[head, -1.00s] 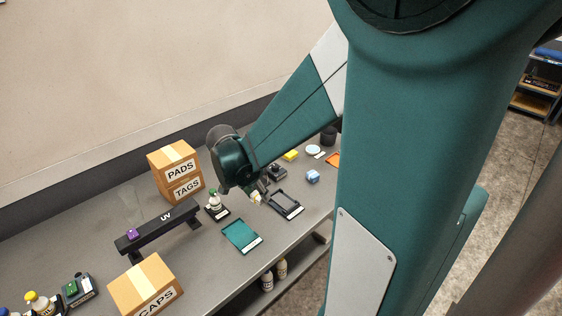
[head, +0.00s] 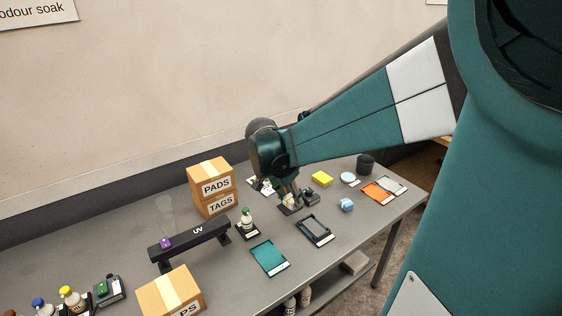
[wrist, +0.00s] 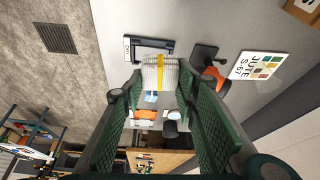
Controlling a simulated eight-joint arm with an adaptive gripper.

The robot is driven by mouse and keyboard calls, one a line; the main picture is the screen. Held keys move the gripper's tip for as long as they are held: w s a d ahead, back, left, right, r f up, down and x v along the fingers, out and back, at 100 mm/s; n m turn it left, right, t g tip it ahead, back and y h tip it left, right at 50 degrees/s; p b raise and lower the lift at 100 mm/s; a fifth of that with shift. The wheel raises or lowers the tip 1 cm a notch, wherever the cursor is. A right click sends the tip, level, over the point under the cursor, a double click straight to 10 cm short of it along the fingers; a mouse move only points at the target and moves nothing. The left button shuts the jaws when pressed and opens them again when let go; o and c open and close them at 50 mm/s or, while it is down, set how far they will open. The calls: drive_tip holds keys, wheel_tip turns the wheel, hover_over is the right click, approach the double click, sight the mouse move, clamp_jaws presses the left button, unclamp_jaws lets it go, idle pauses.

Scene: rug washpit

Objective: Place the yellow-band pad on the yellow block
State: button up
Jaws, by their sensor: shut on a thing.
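My gripper (wrist: 158,92) is shut on the yellow-band pad (wrist: 159,72), a white, rounded pad with a yellow stripe across its middle. In the head view my gripper (head: 288,197) is low over the bench, and the pad shows only as a small pale patch at its tips. The yellow block (head: 321,179) lies on the bench to the right of my gripper and slightly farther back, apart from it. Nothing is seen on top of the block. I cannot make out the block in the wrist view.
A black tray (head: 315,230) and teal mat (head: 269,258) lie in front. A green-capped bottle (head: 247,222) and a PADS box (head: 211,179) stand left.

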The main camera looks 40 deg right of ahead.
drive_tip(key=w+d+r+p, duration=0.2)
drive_tip(key=w+d, duration=0.8)
drive_tip(key=m+p, duration=0.1)
drive_tip(key=p, duration=0.4)
hover_over(325, 175)
drive_tip(key=a, duration=0.2)
wheel_tip(325, 175, down, 7)
drive_tip(key=shift+s+d+f+g, duration=0.1)
drive_tip(key=shift+s+f+g, duration=0.05)
drive_tip(key=shift+f+g, duration=0.2)
drive_tip(key=shift+f, duration=0.1)
drive_tip(key=shift+f, duration=3)
drive_tip(key=shift+f+b, duration=0.3)
drive_tip(key=shift+f, duration=1.6)
